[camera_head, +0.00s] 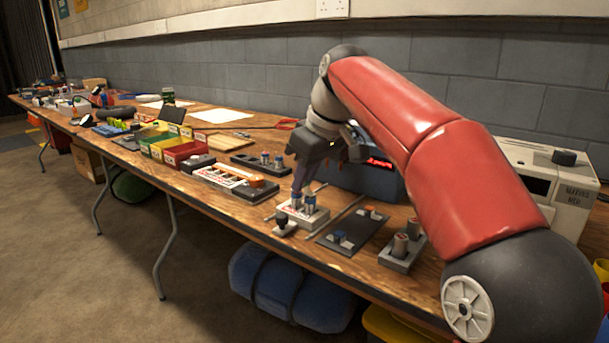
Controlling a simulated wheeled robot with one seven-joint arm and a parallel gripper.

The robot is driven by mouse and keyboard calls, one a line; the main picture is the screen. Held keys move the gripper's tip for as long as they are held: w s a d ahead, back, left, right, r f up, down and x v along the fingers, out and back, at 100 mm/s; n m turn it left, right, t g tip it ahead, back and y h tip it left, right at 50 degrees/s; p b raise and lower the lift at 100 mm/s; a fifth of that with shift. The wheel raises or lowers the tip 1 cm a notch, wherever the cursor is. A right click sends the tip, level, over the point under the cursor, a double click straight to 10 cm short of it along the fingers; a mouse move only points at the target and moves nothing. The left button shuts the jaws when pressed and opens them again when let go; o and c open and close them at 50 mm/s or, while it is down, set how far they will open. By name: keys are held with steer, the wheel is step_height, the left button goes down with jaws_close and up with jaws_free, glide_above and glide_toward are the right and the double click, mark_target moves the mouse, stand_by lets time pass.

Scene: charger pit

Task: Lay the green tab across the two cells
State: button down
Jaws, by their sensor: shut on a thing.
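My gripper (303,187) points down at the white block (302,217) near the table's front edge. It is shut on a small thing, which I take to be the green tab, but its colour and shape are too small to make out. Two small upright cells with blue parts, a left one (296,201) and a right one (310,205), stand in the white block. The fingertips are right at or just above the cell tops. I cannot tell whether the held thing touches the cells.
A dark plate (353,230) with small parts lies right of the white block, and a grey block with two cylinders (402,249) beyond it. A small black-knobbed piece (284,226) stands in front. An orange-and-white unit (238,180) is to the left. A blue box (360,176) stands behind.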

steer(key=shift+f, duration=0.35)
stand_by(0.4)
steer(key=c, duration=1.3)
jaws_free()
steer(key=shift+c, duration=0.2)
steer(key=shift+r, duration=0.1)
steer(key=shift+r+p, duration=3.5)
steer(key=shift+p, duration=0.15)
steer(key=shift+s+f, duration=0.1)
